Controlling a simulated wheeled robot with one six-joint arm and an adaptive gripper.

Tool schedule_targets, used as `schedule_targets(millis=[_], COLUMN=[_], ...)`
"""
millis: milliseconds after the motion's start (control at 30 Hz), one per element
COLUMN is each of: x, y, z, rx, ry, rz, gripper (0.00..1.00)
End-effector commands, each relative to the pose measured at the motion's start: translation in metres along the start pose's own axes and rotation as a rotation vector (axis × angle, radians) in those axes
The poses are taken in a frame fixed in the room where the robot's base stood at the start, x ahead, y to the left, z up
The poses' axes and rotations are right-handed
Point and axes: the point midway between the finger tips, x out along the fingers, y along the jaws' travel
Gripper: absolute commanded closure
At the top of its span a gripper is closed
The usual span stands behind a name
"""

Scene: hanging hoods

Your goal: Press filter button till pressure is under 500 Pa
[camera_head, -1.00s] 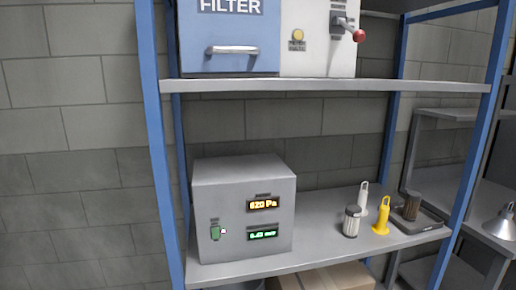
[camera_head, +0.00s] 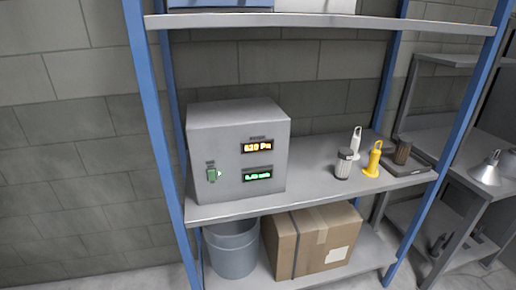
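A grey control box (camera_head: 238,150) stands on the middle shelf. Its upper orange display (camera_head: 257,146) reads about 620 Pa, though the digits are blurred. A green display (camera_head: 257,175) below it is too blurred to read surely. A green switch (camera_head: 212,173) is on the left of its front face. Only the bottom edge of the blue filter unit (camera_head: 222,4) shows at the top, on the upper shelf. Its filter button is out of view now. My gripper is not in view.
Small cylinders and a yellow hook-shaped item (camera_head: 373,160) stand on the middle shelf (camera_head: 300,190). A bucket (camera_head: 232,247) and a cardboard box (camera_head: 312,240) are below. A metal hood (camera_head: 487,168) sits on the right-hand table. Blue posts frame the shelves.

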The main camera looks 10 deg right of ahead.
Motion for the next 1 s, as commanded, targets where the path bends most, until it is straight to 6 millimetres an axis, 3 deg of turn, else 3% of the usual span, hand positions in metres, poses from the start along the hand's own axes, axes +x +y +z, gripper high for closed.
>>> schedule_targets(millis=[100,133,333,367,1000], x=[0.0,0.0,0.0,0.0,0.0], y=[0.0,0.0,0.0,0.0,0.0], z=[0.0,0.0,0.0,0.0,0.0], rx=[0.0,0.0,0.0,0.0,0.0], ry=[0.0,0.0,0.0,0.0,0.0], rz=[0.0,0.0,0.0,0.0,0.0], gripper=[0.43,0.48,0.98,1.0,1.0])
